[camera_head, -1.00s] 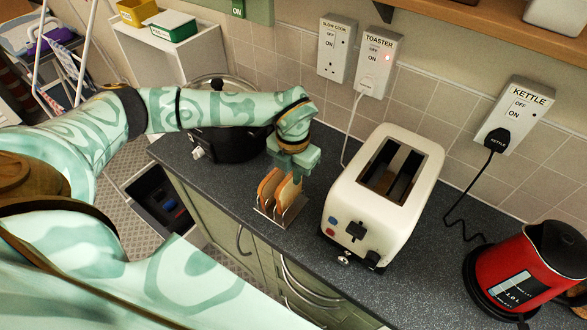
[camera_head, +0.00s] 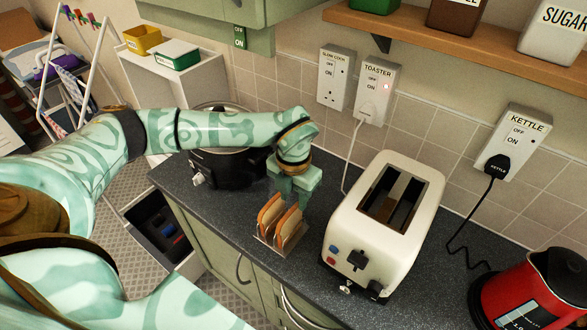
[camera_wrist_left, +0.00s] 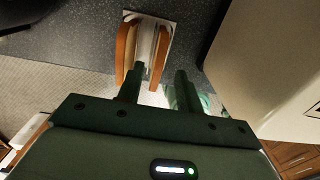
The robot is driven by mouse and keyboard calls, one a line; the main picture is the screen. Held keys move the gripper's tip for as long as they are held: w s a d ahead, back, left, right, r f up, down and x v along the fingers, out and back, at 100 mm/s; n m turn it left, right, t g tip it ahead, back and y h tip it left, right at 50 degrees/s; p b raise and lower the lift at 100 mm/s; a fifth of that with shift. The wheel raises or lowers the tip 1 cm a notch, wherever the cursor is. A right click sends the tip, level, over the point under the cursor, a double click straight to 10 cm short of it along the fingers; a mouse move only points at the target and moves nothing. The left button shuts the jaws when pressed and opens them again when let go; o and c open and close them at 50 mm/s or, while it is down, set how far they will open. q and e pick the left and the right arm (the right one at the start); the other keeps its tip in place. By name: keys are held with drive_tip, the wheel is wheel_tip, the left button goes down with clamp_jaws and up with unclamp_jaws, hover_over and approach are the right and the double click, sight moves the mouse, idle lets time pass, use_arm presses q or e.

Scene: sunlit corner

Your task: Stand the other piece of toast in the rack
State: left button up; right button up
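A small metal toast rack (camera_head: 270,240) stands on the dark worktop, left of the cream toaster. Two browned toast slices stand side by side in it, a left slice (camera_head: 268,214) and a right slice (camera_head: 289,226). In the left wrist view the rack (camera_wrist_left: 165,22) holds the left slice (camera_wrist_left: 122,48) and the right slice (camera_wrist_left: 160,52). My left gripper (camera_head: 295,196) is just behind and above the rack's right side. Its fingers (camera_wrist_left: 160,72) are apart near the right slice's end; contact with it is unclear. My right gripper is out of view.
The cream toaster (camera_head: 345,220) has two long slots and stands close right of the rack. A red kettle (camera_head: 525,295) is farther right. A black slow cooker (camera_head: 228,168) sits behind my left arm. The worktop's front edge is close to the rack.

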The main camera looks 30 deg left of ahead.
use_arm(q)
wheel_tip(320, 180, up, 14)
drive_tip(key=shift+f, duration=0.2)
idle(0.6)
